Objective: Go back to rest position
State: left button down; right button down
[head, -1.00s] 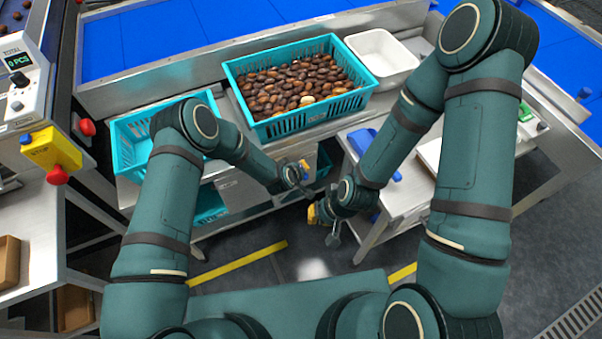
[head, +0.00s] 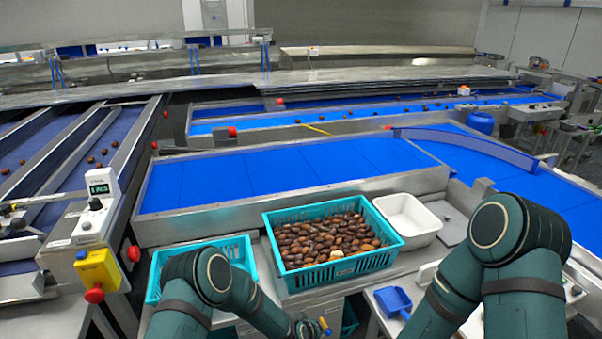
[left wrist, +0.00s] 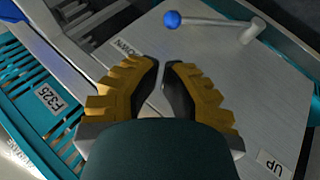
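My left gripper shows in the left wrist view (left wrist: 163,68), with two yellow, dark-padded fingers. Their tips nearly meet, with a narrow gap and nothing between them. A grey metal panel marked DOWN and UP (left wrist: 225,100) lies beyond the fingers. In the head view only a bit of yellow of my left gripper (head: 324,327) shows at the bottom edge, below and in front of the teal crate (head: 345,267) of brown dates (head: 325,238). My right arm comes in at the lower right of the head view, and its gripper is below the frame.
A white tub (head: 410,220) stands right of the crate. A second teal crate (head: 240,252) sits left, partly behind my left arm. A blue scoop (head: 393,301) lies on the right stand. A yellow box with a red button (head: 98,270) is at the left. Blue belts (head: 290,172) lie behind.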

pick_arm(q)
jog(key=s+a+r+m+g, duration=0.1)
jog(key=s+a+r, duration=0.3)
jog(key=s+a, duration=0.4)
jog(key=s+a+r+m+g, duration=0.2)
jog(key=s+a, duration=0.6)
jog(key=s, duration=0.8)
notch_tip(320, 180, up, 2)
jog(key=shift+a+r+g+y, duration=0.15)
jog(key=shift+g+y, duration=0.15)
jog(key=shift+g, duration=0.7)
